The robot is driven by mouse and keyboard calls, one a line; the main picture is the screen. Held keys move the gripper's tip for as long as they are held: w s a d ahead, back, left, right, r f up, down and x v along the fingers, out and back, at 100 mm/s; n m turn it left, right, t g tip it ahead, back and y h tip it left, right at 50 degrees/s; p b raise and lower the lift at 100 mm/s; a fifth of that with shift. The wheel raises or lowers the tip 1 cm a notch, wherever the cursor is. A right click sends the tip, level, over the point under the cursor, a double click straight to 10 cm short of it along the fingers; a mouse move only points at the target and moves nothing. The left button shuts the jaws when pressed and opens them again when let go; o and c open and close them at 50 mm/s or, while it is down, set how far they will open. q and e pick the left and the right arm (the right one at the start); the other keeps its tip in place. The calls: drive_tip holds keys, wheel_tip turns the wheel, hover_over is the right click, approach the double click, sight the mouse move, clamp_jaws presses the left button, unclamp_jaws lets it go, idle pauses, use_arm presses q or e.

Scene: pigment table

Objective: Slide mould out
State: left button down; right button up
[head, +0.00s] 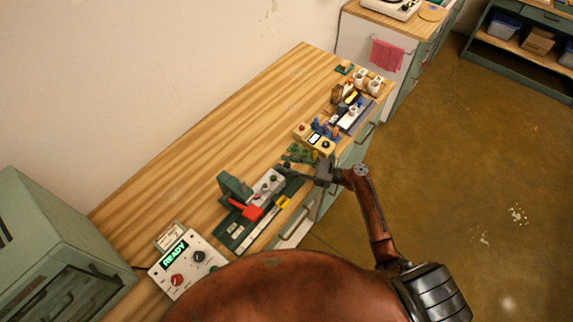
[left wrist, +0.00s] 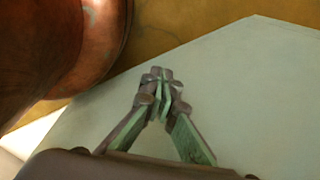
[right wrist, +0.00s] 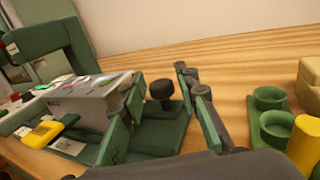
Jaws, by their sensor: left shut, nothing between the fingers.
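The mould, a pale grey block (head: 268,184) with dark knobs on top, sits on the green press base (head: 232,236). In the right wrist view the grey block (right wrist: 92,102) lies left of my right gripper (right wrist: 150,84). That gripper is open, its two fingers apart, with a black knob (right wrist: 160,91) on a green plate seen between them. The left finger overlaps the block's near end; I cannot tell if they touch. In the head view my right gripper (head: 303,168) is at the base's right end. My left gripper (left wrist: 158,84) is shut and empty over a pale surface.
A white control box (head: 188,264) showing READY stands at the near left. Green cups (right wrist: 271,110) and a yellow cylinder (right wrist: 303,146) stand right of my right gripper. A tan box (head: 314,138) and a blue tray (head: 357,116) lie beyond. The table's left part is clear.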

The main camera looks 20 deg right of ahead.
drive_tip(key=shift+o, duration=0.7)
drive_tip(key=v, duration=1.2)
